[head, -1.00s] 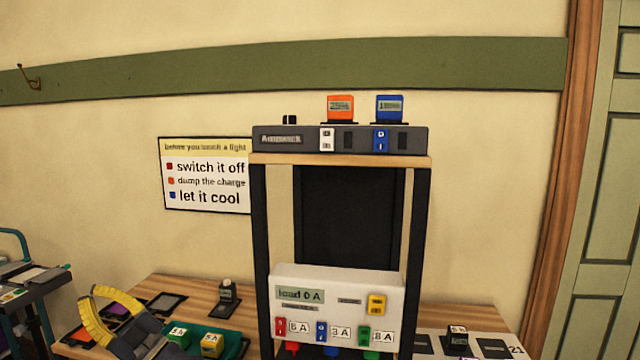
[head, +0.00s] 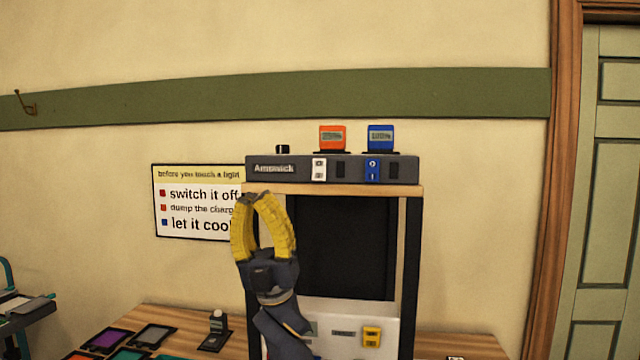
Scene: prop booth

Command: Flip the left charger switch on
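The dark grey charger box (head: 300,171) labelled Ampwick sits on top of a wooden-topped stand. Its left switch (head: 319,169) is white and its right switch (head: 372,169) is blue; I cannot tell which way the white one is set. An orange block (head: 332,137) and a blue block (head: 380,137) sit on top, above the switches. My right gripper (head: 254,196), with yellow fingers, points up in front of the stand's left post. Its tips meet with nothing visible between them, below and left of the white switch. My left gripper is out of view.
The stand's wooden shelf edge (head: 400,189) runs just under the charger. A white panel (head: 345,318) with a yellow switch is lower in the stand. A wall sign (head: 185,210) is partly hidden by my gripper. The space in front of the charger's switches is clear.

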